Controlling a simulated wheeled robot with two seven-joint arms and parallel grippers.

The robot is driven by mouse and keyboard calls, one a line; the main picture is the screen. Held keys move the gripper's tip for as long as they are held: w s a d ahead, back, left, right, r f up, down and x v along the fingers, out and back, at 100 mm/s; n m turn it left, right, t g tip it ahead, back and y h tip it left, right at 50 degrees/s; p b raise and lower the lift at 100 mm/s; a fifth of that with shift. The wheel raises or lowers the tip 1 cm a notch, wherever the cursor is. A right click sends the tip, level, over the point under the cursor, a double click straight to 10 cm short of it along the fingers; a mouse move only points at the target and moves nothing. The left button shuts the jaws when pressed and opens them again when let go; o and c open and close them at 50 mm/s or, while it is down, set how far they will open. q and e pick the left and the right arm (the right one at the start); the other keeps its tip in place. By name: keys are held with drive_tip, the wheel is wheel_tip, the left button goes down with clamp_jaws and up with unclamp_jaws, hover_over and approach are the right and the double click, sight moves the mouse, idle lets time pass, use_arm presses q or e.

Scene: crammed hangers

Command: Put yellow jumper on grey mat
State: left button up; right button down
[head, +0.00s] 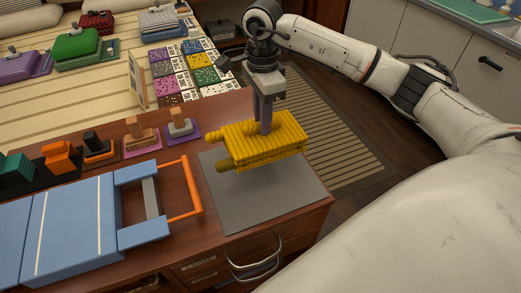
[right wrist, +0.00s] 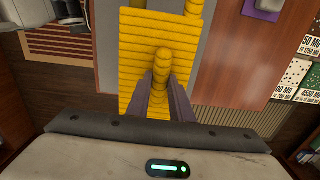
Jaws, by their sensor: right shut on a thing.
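The yellow jumper (head: 284,138) is a ribbed, folded block over the grey mat (head: 240,206) near the dresser's right front corner. My right gripper (head: 265,128) comes down from above and is shut on a raised yellow ridge on the jumper's top. The right wrist view shows the two fingers (right wrist: 161,92) on either side of that ridge, with the jumper (right wrist: 140,45) beyond them. The jumper looks level; whether it touches the mat or hangs just above it I cannot tell. Part of the mat is hidden under the jumper. My left gripper is not in view.
A blue folded garment (head: 75,230) and an orange-handled frame (head: 180,190) lie left of the mat. Several small stands (head: 140,137) line the dresser's back. A bed (head: 60,95) with folded clothes is behind. The mat's front part is clear.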

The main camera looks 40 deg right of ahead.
sight(279, 156)
wheel_tip(279, 156, down, 5)
drive_tip(key=shift+r, duration=0.1)
wheel_tip(279, 156, down, 4)
drive_tip(key=shift+r+p, duration=0.1)
drive_tip(key=shift+p, duration=0.2)
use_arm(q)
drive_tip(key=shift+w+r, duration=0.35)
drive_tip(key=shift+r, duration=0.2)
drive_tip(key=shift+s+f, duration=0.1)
use_arm(e)
drive_tip(key=c, duration=2)
unclamp_jaws()
drive_tip(key=o, duration=0.4)
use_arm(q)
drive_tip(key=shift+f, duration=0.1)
